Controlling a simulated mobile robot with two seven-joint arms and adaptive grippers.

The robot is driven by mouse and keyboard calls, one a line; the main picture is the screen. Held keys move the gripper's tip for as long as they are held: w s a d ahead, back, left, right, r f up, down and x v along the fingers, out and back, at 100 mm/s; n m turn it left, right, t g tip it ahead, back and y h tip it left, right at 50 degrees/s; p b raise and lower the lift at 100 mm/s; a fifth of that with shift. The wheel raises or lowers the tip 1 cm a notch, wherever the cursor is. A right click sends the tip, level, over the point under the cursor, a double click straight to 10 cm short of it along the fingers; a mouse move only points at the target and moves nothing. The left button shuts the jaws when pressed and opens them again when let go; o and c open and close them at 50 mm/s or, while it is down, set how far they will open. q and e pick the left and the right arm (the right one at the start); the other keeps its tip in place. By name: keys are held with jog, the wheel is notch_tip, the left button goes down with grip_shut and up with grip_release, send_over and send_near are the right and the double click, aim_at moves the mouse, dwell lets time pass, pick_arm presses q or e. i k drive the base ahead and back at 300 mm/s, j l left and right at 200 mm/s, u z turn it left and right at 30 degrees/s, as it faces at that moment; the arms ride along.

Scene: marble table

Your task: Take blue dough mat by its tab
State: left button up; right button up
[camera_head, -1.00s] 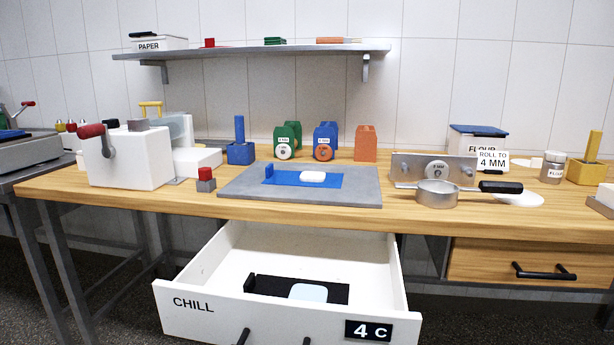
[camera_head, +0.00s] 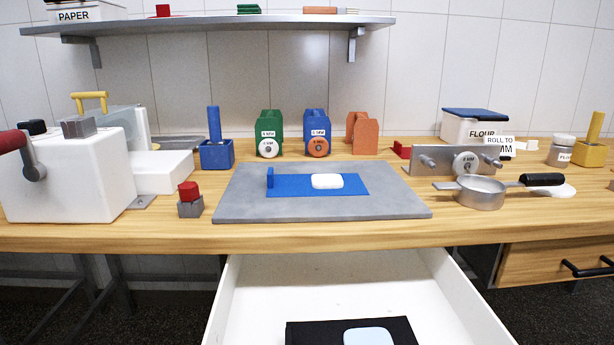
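The blue dough mat (camera_head: 292,187) lies flat on a grey marble slab (camera_head: 390,206) in the middle of the table. Its upright blue tab (camera_head: 270,178) stands at the mat's left end. A white dough piece (camera_head: 327,181) rests on the mat, right of its middle. Neither of my grippers shows in the head view.
An open white drawer (camera_head: 245,290) juts out below the table, holding a black mat (camera_head: 304,333) with a pale blue piece (camera_head: 368,337). A red-topped grey block (camera_head: 190,200) stands left of the slab. A saucepan (camera_head: 480,194) stands right. Blue and green blocks stand behind.

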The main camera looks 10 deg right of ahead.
aim_at(313, 185)
jog(key=i+j+z, duration=0.1)
jog(key=j, duration=0.25)
jog(key=i+j, duration=0.3)
jog(key=i+j+z, duration=0.15)
jog(key=j, duration=0.25)
jog(key=i+j, duration=0.25)
jog(key=j, duration=0.15)
jog(key=i+j+z, duration=0.15)
jog(key=j, duration=0.2)
